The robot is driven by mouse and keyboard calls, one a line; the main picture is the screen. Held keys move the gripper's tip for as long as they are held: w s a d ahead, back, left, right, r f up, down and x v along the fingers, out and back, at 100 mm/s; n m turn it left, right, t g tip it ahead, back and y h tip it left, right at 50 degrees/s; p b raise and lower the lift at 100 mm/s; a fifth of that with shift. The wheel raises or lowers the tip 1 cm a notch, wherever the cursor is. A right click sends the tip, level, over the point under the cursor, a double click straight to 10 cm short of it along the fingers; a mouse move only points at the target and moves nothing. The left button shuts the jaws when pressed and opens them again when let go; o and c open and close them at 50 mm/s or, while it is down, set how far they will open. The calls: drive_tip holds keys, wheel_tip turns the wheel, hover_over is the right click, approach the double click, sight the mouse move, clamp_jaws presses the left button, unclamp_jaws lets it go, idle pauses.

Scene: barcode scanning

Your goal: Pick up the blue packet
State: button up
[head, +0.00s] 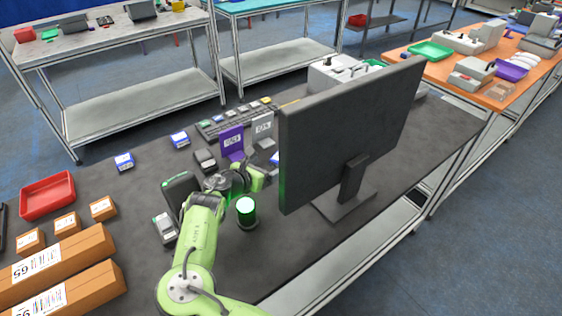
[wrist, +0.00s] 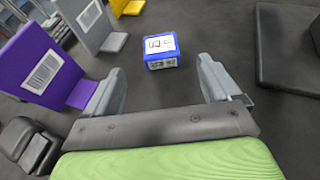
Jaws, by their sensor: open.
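The blue packet (wrist: 161,51) is a small blue box with a white label on top. In the wrist view it lies on the dark table ahead of my gripper (wrist: 160,80), in line with the gap between the fingers. My gripper is open and empty, with one finger on each side of the gap and the packet beyond it. In the head view my gripper (head: 262,172) is beside the monitor's left edge. A bit of a blue packet (head: 274,157) shows there, mostly hidden by the monitor. Two other blue packets (head: 124,161) (head: 180,139) lie farther left.
A purple stand (wrist: 42,66) and a grey stand (wrist: 84,23) are on the left. The monitor (head: 350,135) stands close on the right; its base (wrist: 288,47) shows too. A green-lit cylinder (head: 246,210) is near my arm. Cardboard boxes (head: 65,262) and a red tray (head: 48,195) are left.

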drive_tip(key=b+x, duration=0.1)
drive_tip(key=x, duration=0.6)
drive_tip(key=shift+w+d+f, duration=0.15)
drive_tip(key=shift+w+f, duration=0.1)
drive_tip(key=shift+f, duration=0.05)
drive_tip(key=shift+s+r, duration=0.1)
drive_tip(key=shift+c, duration=0.6)
drive_tip(key=c, duration=1.1)
